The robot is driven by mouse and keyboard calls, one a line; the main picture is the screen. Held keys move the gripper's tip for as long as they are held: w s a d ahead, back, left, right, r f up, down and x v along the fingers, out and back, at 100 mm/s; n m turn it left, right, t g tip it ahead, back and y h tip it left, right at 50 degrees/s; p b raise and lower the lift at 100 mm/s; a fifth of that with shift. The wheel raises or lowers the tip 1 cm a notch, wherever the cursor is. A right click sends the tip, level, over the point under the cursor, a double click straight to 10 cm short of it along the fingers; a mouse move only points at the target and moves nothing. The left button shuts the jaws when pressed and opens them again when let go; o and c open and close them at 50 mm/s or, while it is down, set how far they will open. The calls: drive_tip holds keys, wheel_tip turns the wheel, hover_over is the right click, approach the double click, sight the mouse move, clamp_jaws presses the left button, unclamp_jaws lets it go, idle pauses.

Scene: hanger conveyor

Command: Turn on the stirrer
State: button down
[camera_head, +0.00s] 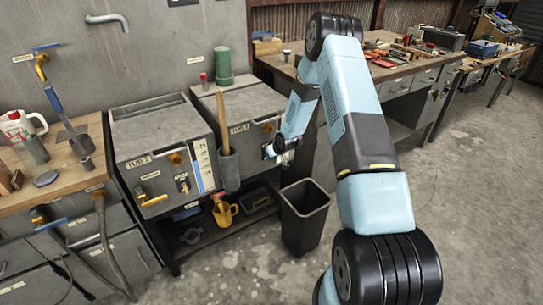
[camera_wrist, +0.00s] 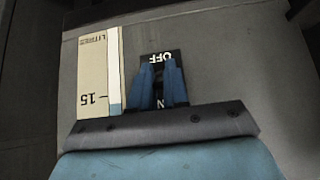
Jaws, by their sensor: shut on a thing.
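In the wrist view, a black switch plate (camera_wrist: 174,56) on a grey panel carries the words OFF and, partly covered, what looks like ON, both upside down. My gripper (camera_wrist: 160,66) has its two blue fingers over the plate, closed around the switch lever between them. The lever is mostly hidden, so I cannot tell its position. In the head view, my gripper (camera_head: 267,152) is at the front of the right grey tub unit (camera_head: 245,103); the switch there is hidden behind it. The stirrer itself cannot be made out.
A pale litre gauge (camera_wrist: 98,75) stands beside the switch plate. The left tub unit (camera_head: 160,127) has its own knob, switch and gauge. A wooden-handled tool (camera_head: 223,125) stands between the units. A dark bin (camera_head: 304,215) stands on the floor below; open floor lies right.

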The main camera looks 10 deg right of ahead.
drive_tip(key=shift+w+r, duration=0.15)
drive_tip(key=shift+w, duration=0.05)
drive_tip(key=c, duration=1.1)
unclamp_jaws()
drive_tip(key=shift+s, duration=0.1)
drive_tip(key=v, duration=1.3)
drive_tip(key=shift+s+d+r, duration=0.1)
drive_tip(key=shift+s+r, duration=0.05)
